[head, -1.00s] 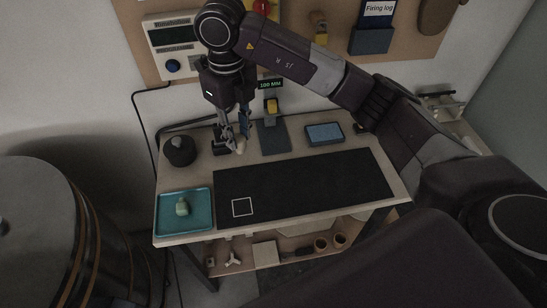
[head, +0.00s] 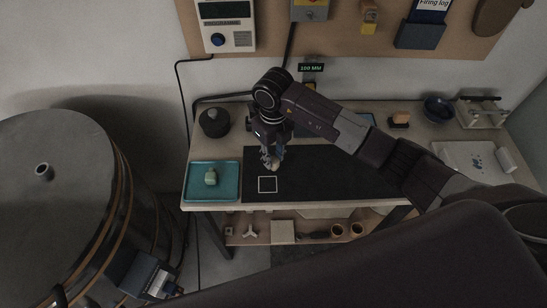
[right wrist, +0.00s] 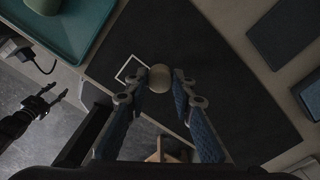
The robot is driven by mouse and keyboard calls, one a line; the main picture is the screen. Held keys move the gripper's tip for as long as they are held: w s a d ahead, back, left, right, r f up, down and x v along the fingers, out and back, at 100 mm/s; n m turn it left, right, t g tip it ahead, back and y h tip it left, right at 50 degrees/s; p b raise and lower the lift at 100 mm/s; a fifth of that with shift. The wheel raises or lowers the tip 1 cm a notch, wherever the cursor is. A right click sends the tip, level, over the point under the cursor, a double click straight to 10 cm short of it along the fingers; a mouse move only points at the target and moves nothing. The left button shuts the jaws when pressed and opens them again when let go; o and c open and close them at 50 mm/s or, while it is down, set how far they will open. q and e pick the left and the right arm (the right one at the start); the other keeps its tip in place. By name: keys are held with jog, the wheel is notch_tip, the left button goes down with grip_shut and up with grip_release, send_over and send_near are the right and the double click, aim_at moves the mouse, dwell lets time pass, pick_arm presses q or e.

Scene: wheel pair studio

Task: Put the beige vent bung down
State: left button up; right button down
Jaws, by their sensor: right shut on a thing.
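My right gripper (head: 271,165) is shut on the beige vent bung (right wrist: 160,78). It holds the bung over the dark mat (head: 340,175), just behind the white square outline (head: 268,191) in the head view. In the right wrist view the bung sits between the two fingertips and overlaps the right side of the square outline (right wrist: 126,67). In the head view the fingers mostly hide the bung. I cannot tell whether it touches the mat. My left gripper (right wrist: 52,95) shows at the left of the right wrist view, low beside the table, with its fingers apart and empty.
A teal tray (head: 228,196) with a green piece (head: 211,176) lies left of the mat. A dark round pot (head: 214,122) stands behind the tray. A large drum (head: 60,190) stands left of the table. The mat's right part is clear.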

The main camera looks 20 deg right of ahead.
jog(key=shift+f, duration=0.9)
jog(key=shift+f, duration=0.2)
jog(key=c, duration=1.7)
grip_release()
jog(key=shift+o, duration=0.2)
jog(key=shift+r, duration=0.1)
